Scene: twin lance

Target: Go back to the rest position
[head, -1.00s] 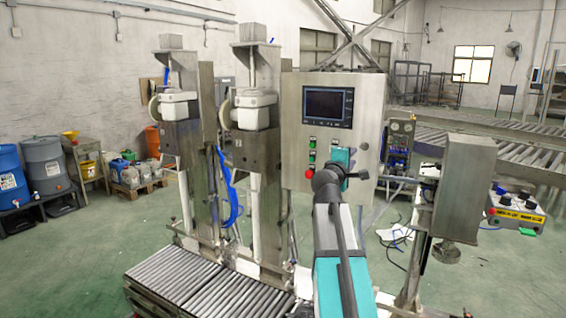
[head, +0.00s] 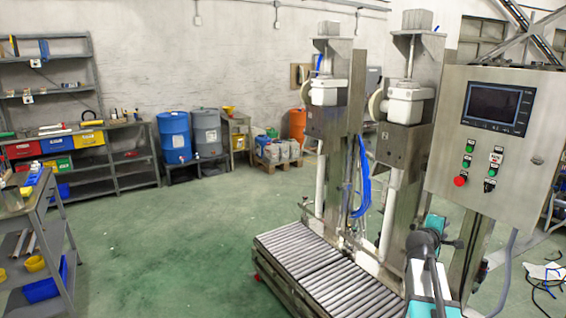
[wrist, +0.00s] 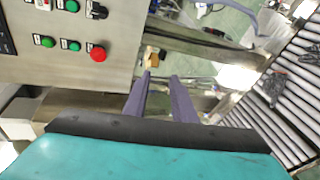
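The task names no object. In the wrist view, my gripper (wrist: 161,77) shows as two thin purple-grey fingers. They stand apart with a clear gap and nothing between them. They extend beside the lower right edge of a steel control panel (wrist: 70,65); I cannot tell how close they are to it. In the head view, my teal and grey arm is at the lower right, in front of the filling machine. The fingers cannot be made out there.
The control panel (head: 487,140) and two filling columns (head: 335,140) stand at the right. A roller conveyor (head: 310,262) runs below them. A shelved cart (head: 38,240) is at left, and a workbench (head: 110,155) with bins behind. Green floor (head: 170,240) between is clear.

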